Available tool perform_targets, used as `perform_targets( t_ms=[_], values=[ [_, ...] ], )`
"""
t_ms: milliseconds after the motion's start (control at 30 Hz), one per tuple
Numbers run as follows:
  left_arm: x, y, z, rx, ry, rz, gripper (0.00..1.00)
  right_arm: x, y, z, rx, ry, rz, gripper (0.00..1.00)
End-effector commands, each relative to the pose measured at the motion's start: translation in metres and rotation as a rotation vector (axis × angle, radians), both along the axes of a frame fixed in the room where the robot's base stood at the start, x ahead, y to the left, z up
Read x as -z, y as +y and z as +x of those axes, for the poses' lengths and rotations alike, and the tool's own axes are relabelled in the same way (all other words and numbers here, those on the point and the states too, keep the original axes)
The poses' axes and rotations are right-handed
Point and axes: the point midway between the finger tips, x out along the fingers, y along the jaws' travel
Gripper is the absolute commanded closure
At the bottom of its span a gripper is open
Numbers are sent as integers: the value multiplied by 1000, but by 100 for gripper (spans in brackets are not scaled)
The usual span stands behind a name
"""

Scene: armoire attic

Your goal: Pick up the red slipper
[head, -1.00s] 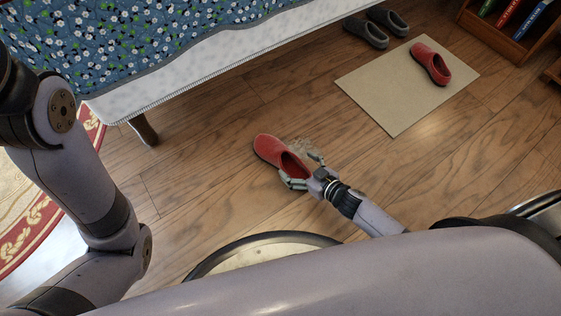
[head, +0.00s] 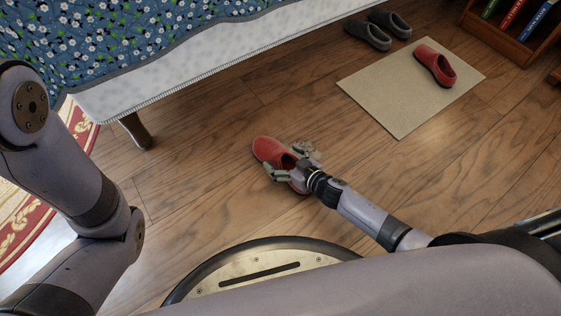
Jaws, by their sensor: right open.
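One red slipper (head: 268,150) lies on the wooden floor near the middle of the head view, its toe pointing to the upper left. My right gripper (head: 290,163) is at its heel end, open, with its fingers around or just over the heel. The gripper hides part of the heel, and I cannot tell whether the fingers touch it. A second red slipper (head: 434,64) lies on a beige mat (head: 388,108) at the upper right. My left arm shows at the left, but its gripper is out of view.
Two grey slippers (head: 368,36) (head: 390,23) stand on the floor beside the bed (head: 190,65). A bed leg (head: 135,131) stands left of the near red slipper. A wooden bookshelf (head: 508,40) is at the upper right. A red-bordered rug (head: 28,222) lies at the left.

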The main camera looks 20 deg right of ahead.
Motion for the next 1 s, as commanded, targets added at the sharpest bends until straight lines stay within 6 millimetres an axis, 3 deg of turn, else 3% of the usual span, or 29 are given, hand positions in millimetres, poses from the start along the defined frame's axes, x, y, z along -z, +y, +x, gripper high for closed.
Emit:
perform_targets(
  t_ms=[867,1000],
  values=[
    [0,0,0,0,0,1,60,1,-1,-1,1,1,-1,70],
    [0,0,0,0,0,1,60,0,-1,0,1,1,-1,72]
  ],
)
